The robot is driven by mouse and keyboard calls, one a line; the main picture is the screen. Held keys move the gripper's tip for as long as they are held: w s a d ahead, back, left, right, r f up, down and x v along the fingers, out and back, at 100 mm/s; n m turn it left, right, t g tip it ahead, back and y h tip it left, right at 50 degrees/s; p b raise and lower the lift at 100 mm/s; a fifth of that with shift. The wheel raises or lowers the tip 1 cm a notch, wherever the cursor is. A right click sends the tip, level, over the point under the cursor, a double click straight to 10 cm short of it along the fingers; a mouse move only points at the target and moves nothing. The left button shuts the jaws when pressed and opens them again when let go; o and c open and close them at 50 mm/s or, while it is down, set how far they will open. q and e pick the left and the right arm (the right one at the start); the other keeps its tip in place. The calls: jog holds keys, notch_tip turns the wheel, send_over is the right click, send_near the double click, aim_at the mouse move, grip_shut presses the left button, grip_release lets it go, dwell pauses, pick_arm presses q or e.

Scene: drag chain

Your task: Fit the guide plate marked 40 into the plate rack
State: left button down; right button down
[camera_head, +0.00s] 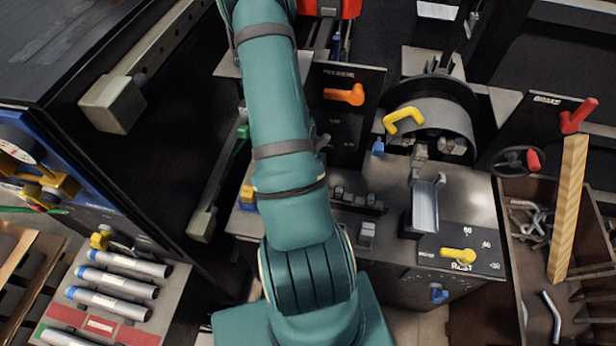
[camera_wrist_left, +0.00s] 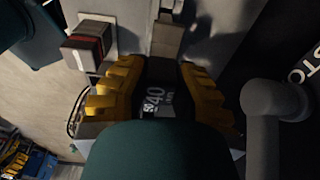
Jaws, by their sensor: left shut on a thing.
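My left gripper (camera_wrist_left: 160,80) shows in the left wrist view, its yellow ribbed fingers on either side of a dark plate marked 40 (camera_wrist_left: 157,104). It is shut on this guide plate. The lower part of the plate is hidden behind a dark teal shape in front of the camera. In the head view a large teal arm crosses the middle, and neither gripper nor the held plate shows there. I cannot tell the plate rack for certain in either view.
The bench machine has an orange handle (camera_head: 345,95), a yellow handle (camera_head: 404,120) and a yellow lever (camera_head: 458,255). Grey tubes (camera_head: 113,284) lie at lower left. A wooden bar (camera_head: 568,208) stands at right. Near the gripper are a red-striped block (camera_wrist_left: 88,45) and a grey post (camera_wrist_left: 272,102).

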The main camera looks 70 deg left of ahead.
pick_arm(q)
jog(key=shift+p, duration=0.5)
dwell(0.6)
jog(key=shift+f+b, duration=2.1)
jog(key=shift+f, duration=0.75)
jog(key=c, duration=0.9)
grip_release()
jog(key=shift+s+a+r, duration=0.1)
jog(key=shift+s+r, duration=0.1)
jog(key=shift+r, duration=1.8)
jog(key=shift+s+a+r, duration=0.1)
jog(key=shift+s+r, duration=0.15)
jog(key=shift+r, duration=1.75)
jog(key=shift+s+a+r, duration=0.1)
jog(key=shift+s+r, duration=0.1)
jog(key=shift+r, duration=1.8)
